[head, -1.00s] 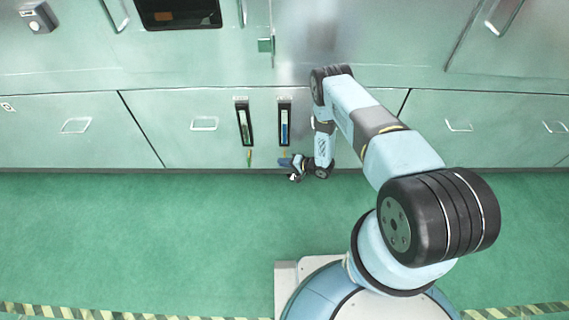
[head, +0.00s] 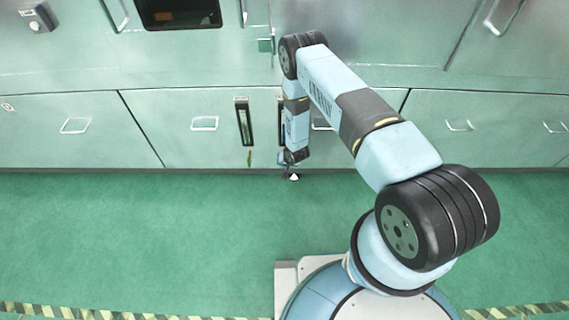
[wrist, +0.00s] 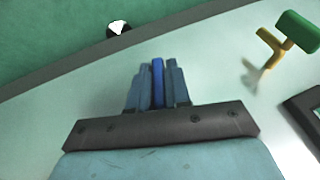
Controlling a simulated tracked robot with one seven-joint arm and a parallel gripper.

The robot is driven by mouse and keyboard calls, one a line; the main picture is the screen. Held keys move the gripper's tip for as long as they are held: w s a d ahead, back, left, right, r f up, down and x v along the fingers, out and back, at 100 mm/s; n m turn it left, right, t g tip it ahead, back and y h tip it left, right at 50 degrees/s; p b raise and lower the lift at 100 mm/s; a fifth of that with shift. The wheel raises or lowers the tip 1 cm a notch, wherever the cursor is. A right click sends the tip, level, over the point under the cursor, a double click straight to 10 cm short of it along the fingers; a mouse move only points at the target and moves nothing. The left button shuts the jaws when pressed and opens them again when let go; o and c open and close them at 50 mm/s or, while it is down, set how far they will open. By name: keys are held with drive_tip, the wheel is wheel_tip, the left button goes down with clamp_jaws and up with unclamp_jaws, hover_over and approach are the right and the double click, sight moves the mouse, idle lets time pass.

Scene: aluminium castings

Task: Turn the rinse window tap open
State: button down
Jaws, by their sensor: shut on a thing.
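A tap with a blue handle (wrist: 157,80) sits between the fingers of my gripper (wrist: 157,88) in the wrist view. The fingers press on it from both sides. In the head view my gripper (head: 283,158) is low on the cabinet front, below the right black-framed sight window (head: 282,120). My arm covers most of that window and nearly all of the tap. A second tap with a green handle (wrist: 298,32) on a yellow stem stands apart at the right of the wrist view. It also shows in the head view (head: 249,158).
The left sight window (head: 244,122) is just beside my arm, above the green tap. Drawer handles (head: 204,123) stick out along the panels. A small black and white round thing (wrist: 118,27) is near the floor edge.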

drive_tip(key=shift+s+n+h, duration=0.1)
drive_tip(key=shift+n+h, duration=0.2)
drive_tip(key=shift+h, duration=0.8)
drive_tip(key=shift+d+h, duration=0.1)
drive_tip(key=shift+h, duration=0.3)
drive_tip(key=c, duration=1.2)
unclamp_jaws()
drive_tip(key=shift+o, duration=0.2)
drive_tip(key=shift+r, duration=0.1)
drive_tip(key=v, duration=1.3)
drive_tip(key=shift+r, duration=0.15)
